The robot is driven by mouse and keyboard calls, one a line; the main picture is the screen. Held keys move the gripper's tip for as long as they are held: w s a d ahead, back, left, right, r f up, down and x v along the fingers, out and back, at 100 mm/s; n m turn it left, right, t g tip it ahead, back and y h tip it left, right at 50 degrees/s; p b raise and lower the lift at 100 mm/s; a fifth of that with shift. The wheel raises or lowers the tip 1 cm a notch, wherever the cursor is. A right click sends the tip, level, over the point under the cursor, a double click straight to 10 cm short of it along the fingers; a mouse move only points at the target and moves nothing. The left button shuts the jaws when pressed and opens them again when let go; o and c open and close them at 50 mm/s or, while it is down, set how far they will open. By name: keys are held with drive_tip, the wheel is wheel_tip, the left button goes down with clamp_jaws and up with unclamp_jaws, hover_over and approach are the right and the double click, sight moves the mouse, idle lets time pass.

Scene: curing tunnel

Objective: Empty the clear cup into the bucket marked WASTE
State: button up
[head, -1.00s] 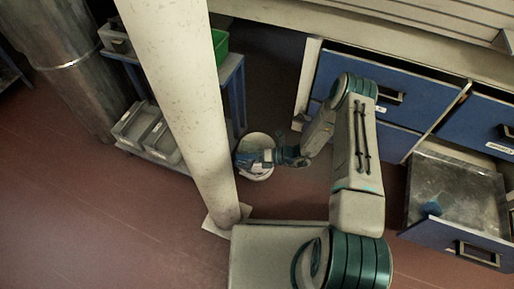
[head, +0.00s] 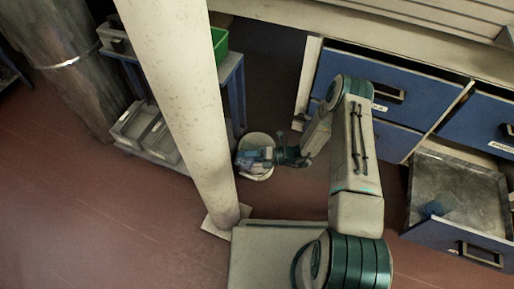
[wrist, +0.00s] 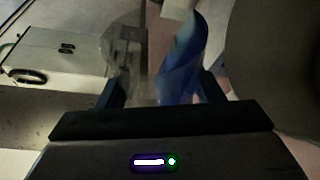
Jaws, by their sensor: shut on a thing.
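My gripper (wrist: 160,88) is shut on the clear cup (wrist: 128,48). The cup is see-through and tilted between the fingers, with blue contents (wrist: 182,62) along its right side in the wrist view. In the head view my gripper (head: 268,156) and the blue-tinted cup (head: 247,160) are over the round, pale bucket (head: 258,138), partly covering it. A large curved pale surface at the right of the wrist view looks like the bucket (wrist: 285,60). No WASTE marking is readable. I cannot tell whether any contents have left the cup.
A blue-framed rack with grey bins (head: 133,124) and a green bin (head: 219,42) stands left of the bucket. At right are blue drawers (head: 410,92); an open drawer (head: 440,172) holds something blue. Red floor (head: 70,220) is clear at the lower left.

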sight(252, 145)
drive_tip(key=shift+f, duration=0.1)
drive_tip(key=shift+w+d+r+m+y+b, duration=0.15)
drive_tip(key=shift+w+d+r+m+b, duration=0.1)
drive_tip(key=shift+w+m, duration=0.15)
drive_tip(key=shift+w+d+r+m+y+b, duration=0.15)
drive_tip(key=shift+w+r+m+b, duration=0.1)
drive_tip(key=shift+w+m, duration=0.15)
drive_tip(key=shift+w+f+m+g+y+b, duration=0.2)
drive_tip(key=shift+m+g+y+b, duration=0.1)
drive_tip(key=shift+m+b, duration=0.35)
drive_tip(key=shift+f+m, duration=0.1)
drive_tip(key=shift+m, duration=0.15)
drive_tip(key=shift+w+d+r+m+y+b, duration=0.15)
drive_tip(key=shift+w+r+m+y+b, duration=0.3)
drive_tip(key=shift+m, duration=0.45)
idle(0.4)
drive_tip(key=shift+w+d+r+m+t+y, duration=0.2)
drive_tip(key=shift+w+r+m+y, duration=0.1)
drive_tip(key=shift+m, duration=0.35)
drive_tip(key=shift+w+d+r+m+t+y, duration=0.15)
drive_tip(key=shift+r+m+t, duration=0.1)
drive_tip(key=shift+m, duration=0.4)
idle(0.5)
